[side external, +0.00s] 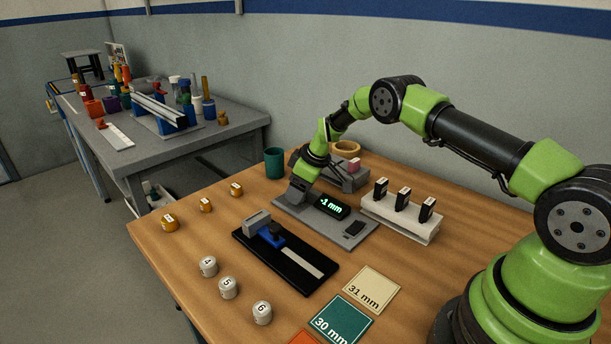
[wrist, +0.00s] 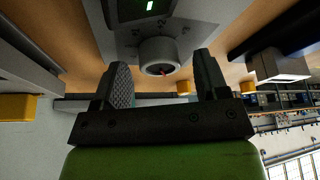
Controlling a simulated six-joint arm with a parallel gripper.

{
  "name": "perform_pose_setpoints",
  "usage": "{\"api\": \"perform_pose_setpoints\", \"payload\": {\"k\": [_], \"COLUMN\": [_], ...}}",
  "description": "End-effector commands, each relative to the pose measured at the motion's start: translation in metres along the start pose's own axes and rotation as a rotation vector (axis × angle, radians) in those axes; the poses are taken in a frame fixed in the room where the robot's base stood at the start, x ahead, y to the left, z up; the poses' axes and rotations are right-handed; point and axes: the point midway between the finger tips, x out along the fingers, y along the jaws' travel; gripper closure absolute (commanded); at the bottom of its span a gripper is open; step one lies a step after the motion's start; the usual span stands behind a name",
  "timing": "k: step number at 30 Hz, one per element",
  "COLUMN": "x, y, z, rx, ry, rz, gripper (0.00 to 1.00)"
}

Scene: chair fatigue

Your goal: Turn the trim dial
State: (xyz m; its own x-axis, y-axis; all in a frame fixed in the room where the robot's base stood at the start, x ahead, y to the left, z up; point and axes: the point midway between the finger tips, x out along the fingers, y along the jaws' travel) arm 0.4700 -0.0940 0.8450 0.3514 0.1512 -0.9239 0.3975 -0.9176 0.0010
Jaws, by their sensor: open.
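The trim dial (wrist: 158,56) is a short grey cylinder with a small red mark, seen in the wrist view on a grey panel (wrist: 125,40). My gripper (wrist: 160,68) is open, with one finger on each side of the dial; I cannot tell whether either finger touches it. In the side view my gripper (side external: 298,190) is low at the left end of the grey gauge plate (side external: 345,236) and hides the dial. A black display (side external: 331,207) on that plate reads -1 mm; part of the lit display (wrist: 150,6) shows in the wrist view.
A black fixture (side external: 310,278) with a blue slide lies in front of the plate. A white rack (side external: 400,220) holding black blocks stands right, and a green cup (side external: 274,162) behind. Numbered weights (side external: 228,288) and mm cards (side external: 371,289) lie nearer the front.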

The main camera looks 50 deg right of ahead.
Motion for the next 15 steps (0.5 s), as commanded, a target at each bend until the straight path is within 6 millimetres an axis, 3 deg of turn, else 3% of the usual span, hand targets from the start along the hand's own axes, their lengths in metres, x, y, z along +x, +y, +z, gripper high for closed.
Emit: {"api": "perform_pose_setpoints", "payload": {"k": [15], "x": [-0.083], "y": [0.001], "z": [-0.001], "rx": [-0.001], "ry": [0.003], "rz": [0.003], "gripper": [0.33]}}
